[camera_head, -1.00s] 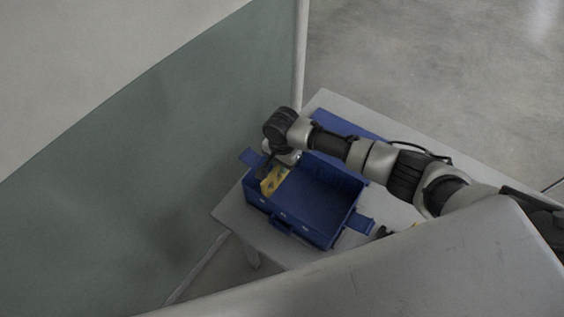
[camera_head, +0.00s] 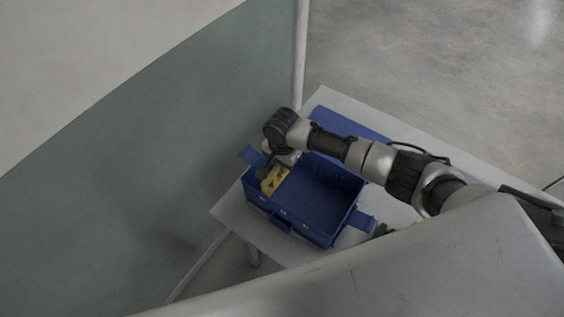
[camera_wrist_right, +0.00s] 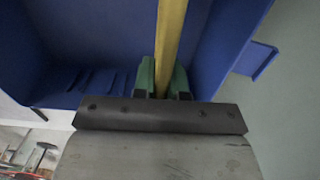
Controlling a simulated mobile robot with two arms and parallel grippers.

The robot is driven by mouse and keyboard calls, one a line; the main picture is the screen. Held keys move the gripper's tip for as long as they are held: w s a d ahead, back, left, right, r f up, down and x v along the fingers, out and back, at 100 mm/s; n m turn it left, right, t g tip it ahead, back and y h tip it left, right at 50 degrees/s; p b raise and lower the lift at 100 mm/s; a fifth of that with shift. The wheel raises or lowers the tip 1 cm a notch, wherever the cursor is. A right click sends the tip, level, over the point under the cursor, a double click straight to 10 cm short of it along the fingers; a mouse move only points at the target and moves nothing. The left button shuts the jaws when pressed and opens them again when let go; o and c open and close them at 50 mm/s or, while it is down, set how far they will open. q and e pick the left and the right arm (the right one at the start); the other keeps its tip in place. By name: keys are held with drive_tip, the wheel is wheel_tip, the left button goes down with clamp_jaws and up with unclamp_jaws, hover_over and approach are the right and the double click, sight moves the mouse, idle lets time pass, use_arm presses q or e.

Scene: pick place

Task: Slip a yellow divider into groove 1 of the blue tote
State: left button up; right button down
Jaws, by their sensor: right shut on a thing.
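The blue tote (camera_head: 318,203) is an open box standing on the table. The yellow divider (camera_head: 272,181) is at the tote's left end, with its visible part inside the walls. My right gripper (camera_head: 268,170) is over that end and shut on the divider. In the right wrist view the divider (camera_wrist_right: 170,40) runs between the green-tipped fingers (camera_wrist_right: 163,78), close to one tote wall. Slots show along another tote wall (camera_wrist_right: 95,85). I cannot tell which groove the divider is in, or how deep it sits. My left gripper is not in view.
The light grey table (camera_head: 235,215) carries the tote, which has side flaps (camera_head: 360,222). A blue surface (camera_head: 345,124) lies behind my right arm. A grey-green panel (camera_head: 170,150) stands close to the table's left side.

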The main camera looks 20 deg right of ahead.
drive_tip(key=shift+f+b, duration=0.35)
drive_tip(key=shift+f, duration=0.35)
drive_tip(key=c, duration=1.1)
unclamp_jaws()
drive_tip(key=shift+c, duration=0.3)
drive_tip(key=shift+c, duration=1.1)
wheel_tip(320, 180, up, 8)
drive_tip(key=p, duration=0.9)
drive_tip(key=shift+r, duration=0.1)
